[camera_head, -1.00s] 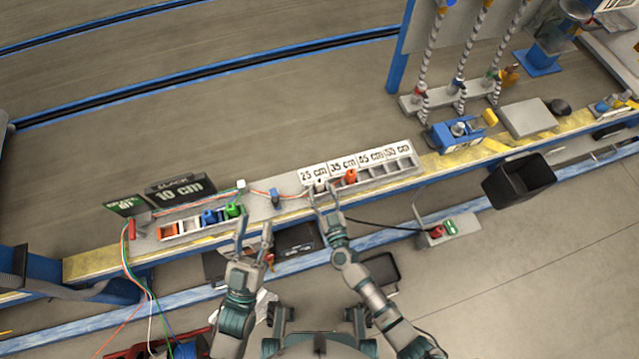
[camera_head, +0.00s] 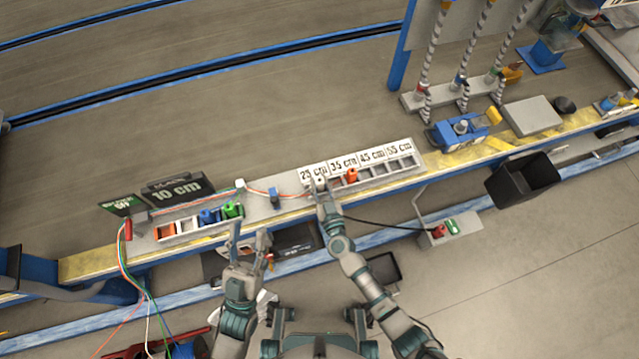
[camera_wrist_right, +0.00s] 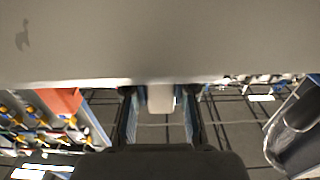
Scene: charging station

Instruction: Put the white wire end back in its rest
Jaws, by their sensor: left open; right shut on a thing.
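My right gripper (camera_head: 321,190) is at the front of the bin row, below the 25 cm label, shut on a small white piece. The right wrist view shows this white block (camera_wrist_right: 161,98) between the two fingers. From the head I cannot make out whether it is still inside the compartment. My left gripper (camera_head: 250,238) is open and empty, in front of the bench below the left rack. That rack (camera_head: 192,239) has orange, blue and green pieces and a pale compartment. I cannot tell for sure which place is the white wire end's rest.
An orange piece (camera_head: 351,175) stands in the 35 cm compartment. A blue block (camera_head: 274,195) and a small white block (camera_head: 240,184) sit on the bench between the racks. Coloured wires (camera_head: 124,262) hang at the left. A black bin (camera_head: 520,178) is at the right.

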